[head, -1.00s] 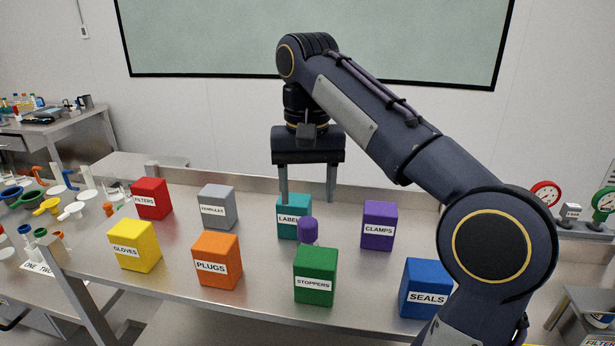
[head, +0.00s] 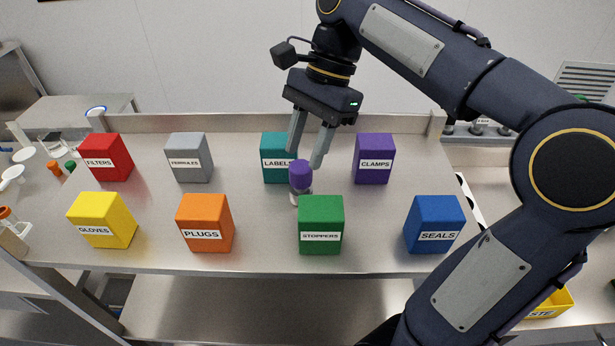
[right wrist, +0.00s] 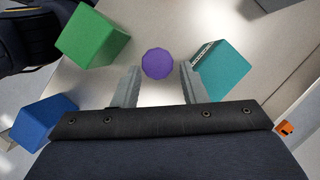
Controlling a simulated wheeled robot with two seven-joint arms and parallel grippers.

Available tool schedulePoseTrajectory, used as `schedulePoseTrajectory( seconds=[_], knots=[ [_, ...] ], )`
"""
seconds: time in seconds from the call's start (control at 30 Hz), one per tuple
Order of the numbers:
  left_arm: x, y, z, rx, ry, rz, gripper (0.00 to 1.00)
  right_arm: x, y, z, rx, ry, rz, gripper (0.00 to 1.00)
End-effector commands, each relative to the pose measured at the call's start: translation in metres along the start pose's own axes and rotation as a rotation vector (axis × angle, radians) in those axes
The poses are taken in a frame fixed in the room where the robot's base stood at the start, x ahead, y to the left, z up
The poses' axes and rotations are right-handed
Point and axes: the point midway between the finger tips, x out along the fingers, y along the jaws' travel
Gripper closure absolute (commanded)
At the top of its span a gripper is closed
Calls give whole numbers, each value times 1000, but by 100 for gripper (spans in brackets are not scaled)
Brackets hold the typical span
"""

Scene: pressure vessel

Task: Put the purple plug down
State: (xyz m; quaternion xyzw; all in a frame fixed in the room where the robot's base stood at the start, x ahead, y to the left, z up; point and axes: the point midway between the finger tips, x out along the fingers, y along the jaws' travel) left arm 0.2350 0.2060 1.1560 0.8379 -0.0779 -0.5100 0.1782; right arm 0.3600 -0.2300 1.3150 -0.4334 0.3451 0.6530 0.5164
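The purple plug (head: 300,174) sits upright on top of a clear vessel (head: 302,194) that stands on the steel table, between the teal LABELS box and the green STOPPERS box. My right gripper (head: 304,158) is turned at an angle, with its fingers apart and pointing down just above and behind the plug. In the right wrist view, the plug (right wrist: 157,63) shows round, just beyond the gap between the fingertips, with nothing gripped. The vessel is hidden beneath it there. My left gripper is not in view.
Boxes crowd close: the teal LABELS box (head: 277,160), the green STOPPERS box (head: 320,225) and the purple CLAMPS box (head: 374,159). Orange PLUGS (head: 205,224) and blue SEALS (head: 435,225) boxes stand at the front.

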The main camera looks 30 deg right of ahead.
Motion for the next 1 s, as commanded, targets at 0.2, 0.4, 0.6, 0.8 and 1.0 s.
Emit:
schedulePoseTrajectory(
  seconds=[0.2, 0.4, 0.6, 0.8, 1.0],
  knots=[
    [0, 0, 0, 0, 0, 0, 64, 15, 1, 0, -3, 2, 0, 61],
    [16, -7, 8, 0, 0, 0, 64, 50, 2, -3, -5, 3, 1, 61],
    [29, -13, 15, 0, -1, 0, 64, 62, 2, -1, -5, 3, -1, 61],
    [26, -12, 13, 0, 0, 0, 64, 60, 2, 0, -4, 3, -1, 63],
    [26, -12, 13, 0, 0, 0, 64, 60, 2, 0, -4, 3, -1, 89]
  ],
)
